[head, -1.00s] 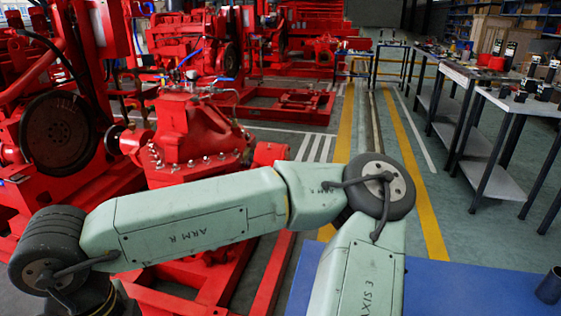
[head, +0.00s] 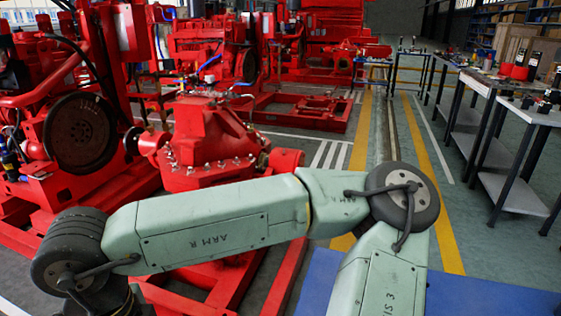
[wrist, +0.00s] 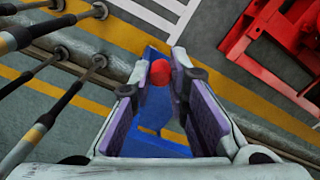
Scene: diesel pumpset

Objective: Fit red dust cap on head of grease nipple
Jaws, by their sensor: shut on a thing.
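The red dust cap (wrist: 160,72) is a small rounded red thing between my fingertips in the wrist view. My gripper (wrist: 162,70) is shut on it, its two purple-padded fingers on either side of the cap. It is held up above the floor. My gripper does not show in the head view, where only my green arm crosses the front. I cannot make out the grease nipple in either view. The red pumpset (head: 205,150) stands behind my arm in the head view, with a bolted flange and casing.
A flywheel engine (head: 80,135) stands at the left. Benches with small parts (head: 530,115) line the right. A blue surface (head: 480,298) lies at the lower right. The floor aisle with yellow lines (head: 425,170) is clear. Rods (wrist: 50,115) and red framework (wrist: 290,45) flank my gripper in the wrist view.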

